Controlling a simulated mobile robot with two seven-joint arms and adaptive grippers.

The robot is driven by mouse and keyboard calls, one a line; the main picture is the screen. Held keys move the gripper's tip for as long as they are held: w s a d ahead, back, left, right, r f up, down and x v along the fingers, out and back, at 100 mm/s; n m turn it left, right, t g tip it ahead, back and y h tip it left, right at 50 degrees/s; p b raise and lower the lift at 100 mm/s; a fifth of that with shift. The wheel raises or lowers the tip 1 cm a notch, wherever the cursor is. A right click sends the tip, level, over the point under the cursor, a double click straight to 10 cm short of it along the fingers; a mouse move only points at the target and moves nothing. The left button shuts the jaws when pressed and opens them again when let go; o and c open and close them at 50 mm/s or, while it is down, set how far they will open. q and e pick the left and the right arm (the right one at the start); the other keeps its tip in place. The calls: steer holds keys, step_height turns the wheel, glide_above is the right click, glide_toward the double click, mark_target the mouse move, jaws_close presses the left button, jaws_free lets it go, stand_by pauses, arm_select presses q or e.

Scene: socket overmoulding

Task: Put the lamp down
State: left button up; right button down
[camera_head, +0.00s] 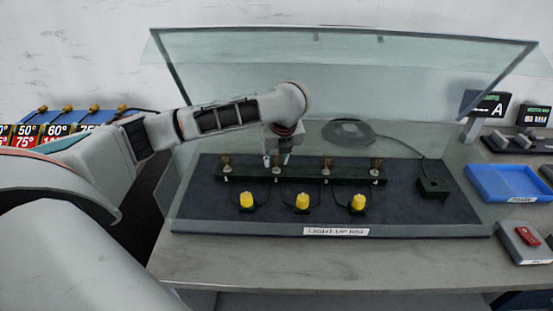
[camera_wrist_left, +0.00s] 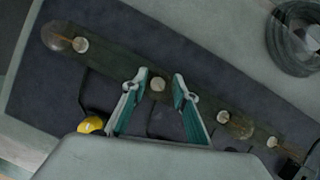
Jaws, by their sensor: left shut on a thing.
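The light-up rig is a dark board (camera_head: 410,215) with a long dark rail (camera_head: 300,177) carrying a row of small bulbs. A lamp (camera_head: 226,161) stands at the rail's left end; another lamp (camera_head: 326,162) and a third (camera_head: 377,164) stand to the right. My left gripper (camera_head: 277,160) reaches down at the second position from the left, shut on a lamp that its fingers largely hide. In the left wrist view the fingertips (camera_wrist_left: 157,86) flank a pale round disc on the rail (camera_wrist_left: 115,62). I cannot tell whether the held lamp touches the rail. My right gripper is out of view.
A tilted clear hood (camera_head: 340,65) stands open above my arm. A coiled cable (camera_head: 349,131) lies behind, and a small black box (camera_head: 433,188) sits at right. A blue tray (camera_head: 507,182) and a red switch (camera_head: 527,236) are further right.

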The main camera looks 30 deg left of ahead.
mark_target(277, 153)
arm_select(q)
steer(key=o, duration=1)
steer(key=shift+f, duration=0.15)
steer(key=shift+c, duration=0.2)
steer(key=shift+r, duration=0.45)
steer(key=p+v, duration=0.1)
steer(key=v, duration=0.2)
steer(key=shift+r+p, duration=0.1)
steer(key=shift+p, duration=0.3)
steer(key=s+d+p, duration=0.3)
steer(key=s+d, duration=0.5)
steer(key=d, duration=0.1)
steer(key=shift+f, duration=0.4)
